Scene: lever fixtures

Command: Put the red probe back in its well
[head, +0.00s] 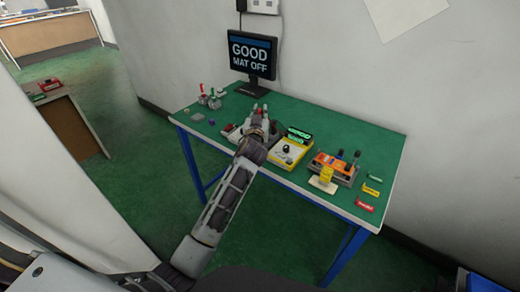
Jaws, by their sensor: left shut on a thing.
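My left gripper (262,113) is over the middle of the green-topped table, just left of the yellow meter. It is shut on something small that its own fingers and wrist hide. I cannot make out the red probe for certain, nor its well. The yellow meter (287,154) has a dark round dial and a lit green display (296,141). A low grey fixture (231,132) shows partly behind my left wrist. My right gripper is not in view.
The green table (350,129) stands against the wall with a monitor (252,53) reading "GOOD MAT OFF". Red-handled clamps (208,98) stand at left. An orange unit with dark levers (333,167), a yellow block (325,176) and small tags (365,205) are at right.

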